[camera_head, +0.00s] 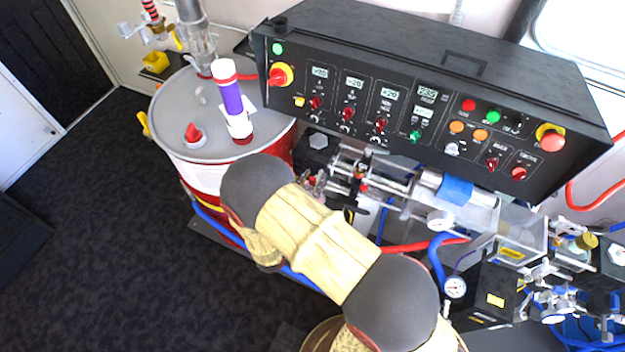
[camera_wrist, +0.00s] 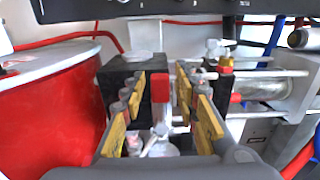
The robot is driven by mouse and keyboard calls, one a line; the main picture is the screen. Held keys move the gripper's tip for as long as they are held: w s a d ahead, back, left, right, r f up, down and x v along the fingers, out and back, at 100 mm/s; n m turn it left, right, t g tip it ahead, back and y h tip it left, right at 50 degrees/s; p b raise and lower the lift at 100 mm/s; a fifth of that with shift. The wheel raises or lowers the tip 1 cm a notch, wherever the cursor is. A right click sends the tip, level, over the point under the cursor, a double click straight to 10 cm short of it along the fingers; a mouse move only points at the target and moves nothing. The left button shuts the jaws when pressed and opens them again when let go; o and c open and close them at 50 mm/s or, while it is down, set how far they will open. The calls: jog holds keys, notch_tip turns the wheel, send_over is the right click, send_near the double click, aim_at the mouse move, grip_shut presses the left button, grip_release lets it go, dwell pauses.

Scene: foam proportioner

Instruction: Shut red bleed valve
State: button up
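In the wrist view a small upright red handle (camera_wrist: 160,88), which looks like the red bleed valve, stands between the fingers of my gripper (camera_wrist: 161,92). The gripper is open, with a visible gap on each side of the handle. White and grey fittings show below the handle; its base is partly hidden. A second small red part (camera_wrist: 226,65) sits on a brass fitting to the right, outside the fingers. In the head view my arm hides most of the gripper, and a small red part (camera_head: 363,187) shows among the metal fittings to its right.
A black control panel (camera_head: 400,60) overhangs the fittings. A red drum (camera_head: 205,170) with a grey lid stands to the left, its side close to the left finger in the wrist view. Metal cylinders, hoses and a gauge (camera_head: 455,287) crowd the right. The dark floor is clear at left.

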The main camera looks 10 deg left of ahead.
jog(key=c, duration=0.6)
grip_shut()
